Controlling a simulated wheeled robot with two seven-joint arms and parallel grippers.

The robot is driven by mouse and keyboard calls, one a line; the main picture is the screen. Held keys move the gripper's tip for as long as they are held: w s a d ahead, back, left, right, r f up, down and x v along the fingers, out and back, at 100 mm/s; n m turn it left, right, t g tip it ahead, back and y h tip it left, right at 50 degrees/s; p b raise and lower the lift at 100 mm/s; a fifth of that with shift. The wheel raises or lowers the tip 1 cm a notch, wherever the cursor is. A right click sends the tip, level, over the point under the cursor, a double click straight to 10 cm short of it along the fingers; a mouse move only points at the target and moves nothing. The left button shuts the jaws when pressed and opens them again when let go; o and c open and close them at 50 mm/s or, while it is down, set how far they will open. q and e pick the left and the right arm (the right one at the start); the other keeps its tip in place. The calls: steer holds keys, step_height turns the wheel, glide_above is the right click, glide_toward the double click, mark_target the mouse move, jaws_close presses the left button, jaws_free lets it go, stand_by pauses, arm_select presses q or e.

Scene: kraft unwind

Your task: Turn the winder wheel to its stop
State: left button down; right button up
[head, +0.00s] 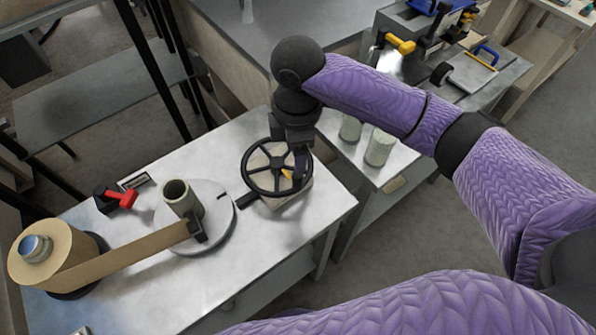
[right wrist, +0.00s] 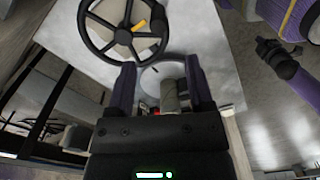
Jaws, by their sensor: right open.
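The black spoked winder wheel (head: 276,169) lies nearly flat over a pale base at the right end of the table, with a yellow pointer (head: 288,174) under its spokes. My right gripper (head: 299,172) points down over the wheel's right side. In the right wrist view the gripper (right wrist: 159,66) is open, with nothing held between its fingers, and the wheel (right wrist: 124,36) lies beyond the left finger. I cannot tell whether a finger touches the rim. A kraft paper roll (head: 48,258) stands at left, its strip reaching a grey tube (head: 181,199) on a round plate (head: 222,227).
A red-handled device (head: 121,198) sits behind the plate. Two pale green cylinders (head: 380,148) stand on a side table right of the wheel. A bench with yellow-handled tools (head: 400,45) is farther back. The table's front middle is clear.

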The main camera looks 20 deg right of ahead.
mark_target(298, 175)
steer(key=shift+w+d+f, duration=0.1)
steer(key=shift+d+f, duration=0.05)
steer(key=shift+f, duration=0.2)
step_height(298, 175, down, 9)
steer(key=b, duration=0.3)
steer(key=shift+c, duration=0.2)
jaws_close()
stand_by(0.8)
